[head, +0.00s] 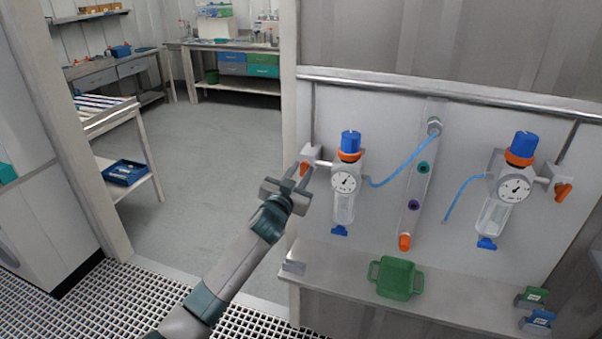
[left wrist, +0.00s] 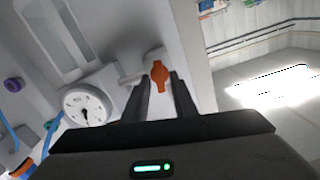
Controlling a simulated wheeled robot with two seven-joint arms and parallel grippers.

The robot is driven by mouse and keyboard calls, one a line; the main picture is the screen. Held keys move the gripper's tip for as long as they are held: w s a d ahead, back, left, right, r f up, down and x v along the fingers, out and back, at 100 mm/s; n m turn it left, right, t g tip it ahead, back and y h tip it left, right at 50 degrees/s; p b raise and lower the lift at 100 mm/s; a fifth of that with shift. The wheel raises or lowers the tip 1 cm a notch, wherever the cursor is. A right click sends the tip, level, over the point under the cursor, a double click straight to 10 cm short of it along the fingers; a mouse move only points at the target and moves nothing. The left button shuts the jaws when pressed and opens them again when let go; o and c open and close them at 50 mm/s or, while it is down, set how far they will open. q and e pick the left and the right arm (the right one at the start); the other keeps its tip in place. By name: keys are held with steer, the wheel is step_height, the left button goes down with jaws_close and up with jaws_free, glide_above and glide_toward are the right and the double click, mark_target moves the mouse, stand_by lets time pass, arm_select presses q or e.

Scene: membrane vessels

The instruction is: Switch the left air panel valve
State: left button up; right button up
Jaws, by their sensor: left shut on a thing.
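The air panel (head: 387,200) is a pale wall board with two regulator units. The left valve has an orange handle (head: 304,168) left of the left regulator and its round gauge (head: 344,182). My left gripper (head: 296,176) reaches this handle from the lower left. In the left wrist view the orange handle (left wrist: 160,77) sits between the two dark fingers, near their tips, and the gripper is shut on it. The gauge (left wrist: 87,105) is left of the fingers there. The right valve's orange handle (head: 563,192) is at the panel's far right. My right gripper is not in view.
A shelf below the panel (head: 450,297) holds a green tray (head: 396,278). A blue hose (head: 405,160) hangs between the left regulator and the central manifold (head: 420,175). A doorway left of the panel opens to clear grey floor (head: 215,150) and benches.

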arm_select(q)
steer(key=shift+n, duration=0.3)
steer(key=o, duration=0.7)
steer(key=shift+s, duration=0.15)
